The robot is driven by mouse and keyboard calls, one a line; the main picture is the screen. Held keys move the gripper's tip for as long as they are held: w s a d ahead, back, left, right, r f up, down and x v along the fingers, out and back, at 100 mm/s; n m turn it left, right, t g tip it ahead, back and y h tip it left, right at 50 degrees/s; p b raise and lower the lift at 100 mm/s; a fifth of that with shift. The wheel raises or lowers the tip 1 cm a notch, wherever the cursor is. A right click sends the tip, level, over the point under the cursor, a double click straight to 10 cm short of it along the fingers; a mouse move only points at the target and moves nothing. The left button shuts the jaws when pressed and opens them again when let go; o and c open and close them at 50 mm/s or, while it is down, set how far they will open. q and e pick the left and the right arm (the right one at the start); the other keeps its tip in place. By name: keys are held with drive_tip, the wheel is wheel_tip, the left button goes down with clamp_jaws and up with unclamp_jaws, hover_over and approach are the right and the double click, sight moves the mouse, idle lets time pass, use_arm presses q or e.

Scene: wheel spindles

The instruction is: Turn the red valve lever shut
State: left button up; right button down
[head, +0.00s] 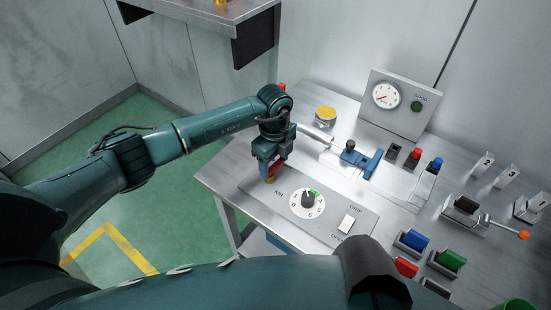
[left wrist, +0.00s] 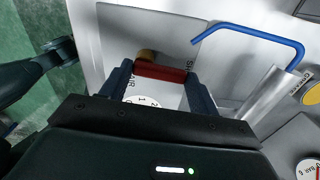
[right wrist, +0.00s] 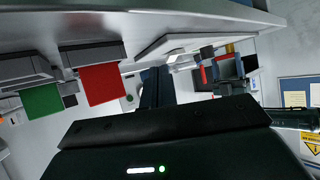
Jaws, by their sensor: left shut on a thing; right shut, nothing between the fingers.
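The red valve lever (left wrist: 160,72) lies between the two fingers of my left gripper (left wrist: 160,82) in the left wrist view. A brass-coloured part (left wrist: 147,56) shows at its far side. In the head view my left gripper (head: 268,168) points down at the left end of the bench and is shut on the lever, which it mostly hides there. The lettering by the lever is partly covered in the left wrist view. My right gripper (right wrist: 156,88) is shut and empty in the right wrist view, apart from the coloured blocks.
A blue-handled part (head: 368,162), a gauge panel (head: 402,103) and several coloured buttons stand farther right. A shelf (head: 236,20) hangs above the arm.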

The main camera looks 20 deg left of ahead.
sight(274, 165)
use_arm(q)
drive_tip(key=shift+w+a+n, duration=0.1)
drive_tip(key=shift+n, duration=0.4)
drive_tip(key=o, duration=1)
use_arm(e)
drive_tip(key=shift+r, duration=0.1)
use_arm(q)
wheel_tip(274, 165, up, 13)
drive_tip(key=shift+r, duration=0.1)
idle(0.3)
